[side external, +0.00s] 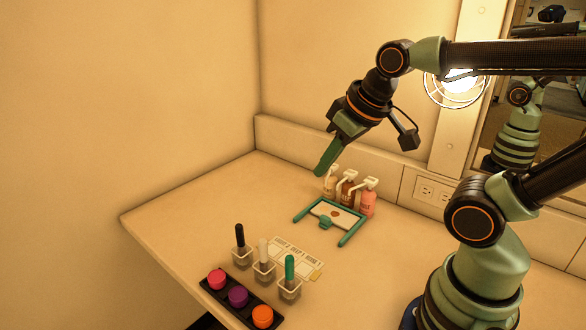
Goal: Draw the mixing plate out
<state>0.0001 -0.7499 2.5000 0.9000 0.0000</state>
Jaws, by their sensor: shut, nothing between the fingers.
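The mixing plate (322,210) is a pale plate with a brown spot on it. It lies on the counter inside a teal frame (347,234) with two side rails. A teal tab (325,222) sits at its near edge. My gripper (322,172) is shut and empty. It hangs above the counter, up and to the left of the plate, close to the pump bottles in the picture, and appears apart from the plate.
Several pump bottles (369,200) stand right behind the plate. In front are a printed card (292,258), cups with tools (289,287) and a black tray (217,291) of coloured pots. A caged lamp (457,88) is on the wall. The counter's left part (190,205) is clear.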

